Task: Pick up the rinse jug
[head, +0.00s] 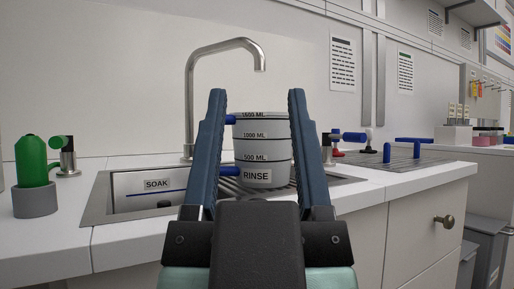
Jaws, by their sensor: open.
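The rinse jug (262,152) is a grey-white vessel with dark measuring lines, marks up to 1500 ML and a RINSE label. A blue handle shows at its left side, partly hidden behind my left finger. The jug shows between the fingers, a finger to each side. I cannot tell how far the fingertips are from it in depth.
A curved metal tap (189,100) rises behind the jug. A green bottle (32,160) in a grey holder (35,200) stands at the left. A tap with a blue lever (353,137) is right of the jug.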

